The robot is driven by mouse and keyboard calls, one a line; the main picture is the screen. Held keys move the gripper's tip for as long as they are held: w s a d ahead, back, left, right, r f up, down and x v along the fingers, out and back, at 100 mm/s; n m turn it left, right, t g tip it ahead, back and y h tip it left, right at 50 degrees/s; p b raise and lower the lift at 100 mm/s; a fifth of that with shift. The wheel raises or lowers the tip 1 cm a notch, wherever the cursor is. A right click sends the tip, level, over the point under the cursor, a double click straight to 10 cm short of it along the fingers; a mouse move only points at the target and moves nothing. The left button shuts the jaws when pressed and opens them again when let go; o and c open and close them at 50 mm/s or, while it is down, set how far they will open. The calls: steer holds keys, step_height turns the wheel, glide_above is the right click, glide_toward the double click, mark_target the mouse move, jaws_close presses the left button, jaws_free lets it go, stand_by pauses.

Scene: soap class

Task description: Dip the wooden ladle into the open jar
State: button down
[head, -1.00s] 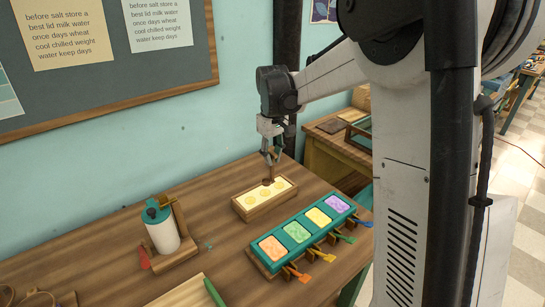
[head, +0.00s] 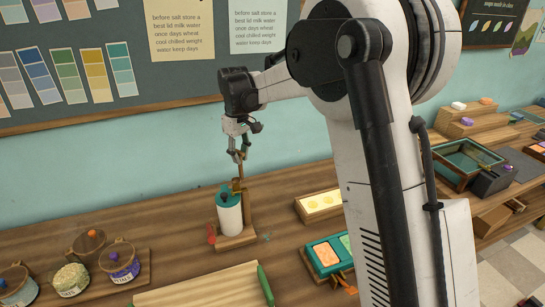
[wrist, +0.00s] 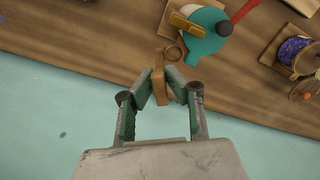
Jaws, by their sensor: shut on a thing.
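My gripper (head: 238,157) is shut on the wooden ladle (wrist: 162,88), holding its handle upright; the round bowl (wrist: 172,52) shows beyond the fingertips in the wrist view. In the head view the ladle hangs just above the white canister with the teal top (head: 229,212) and its wooden stand. Whether it touches them I cannot tell. A jar with green petals (head: 70,279) and no lid seen on it stands at lower left, well to the left of my gripper. Beside it is a purple-labelled jar (head: 122,264) with a wooden lid.
Another lidded jar (head: 14,285) stands at the far left, and all the jars sit on a wooden board (head: 112,287). A mould tray (head: 322,203) and teal palette (head: 323,260) lie right of the canister. A pale board with a green roller (head: 265,284) lies in front.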

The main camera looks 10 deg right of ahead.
steer(key=a+r+n+p, duration=0.2)
steer(key=a+n+p, duration=0.25)
steer(key=a, duration=2.55)
steer(key=s+a+f+n, duration=0.1)
steer(key=s+a+n, duration=0.15)
steer(key=a, duration=0.35)
steer(key=s+a+f+n, duration=0.1)
steer(key=s+a, duration=0.2)
steer(key=a, duration=0.4)
steer(key=s+a+f+n, duration=0.4)
steer(key=s+a+f, duration=0.1)
steer(key=s+a, duration=0.6)
step_height(320, 180, down, 9)
steer(key=w+b, duration=0.1)
steer(key=b, duration=0.4)
steer(key=shift+w+a, duration=0.2)
steer(key=shift+a, duration=0.25)
steer(key=shift+r, duration=0.1)
step_height(320, 180, up, 8)
steer(key=p, duration=0.2)
steer(key=shift+r+p, duration=0.2)
steer(key=shift+p, duration=0.15)
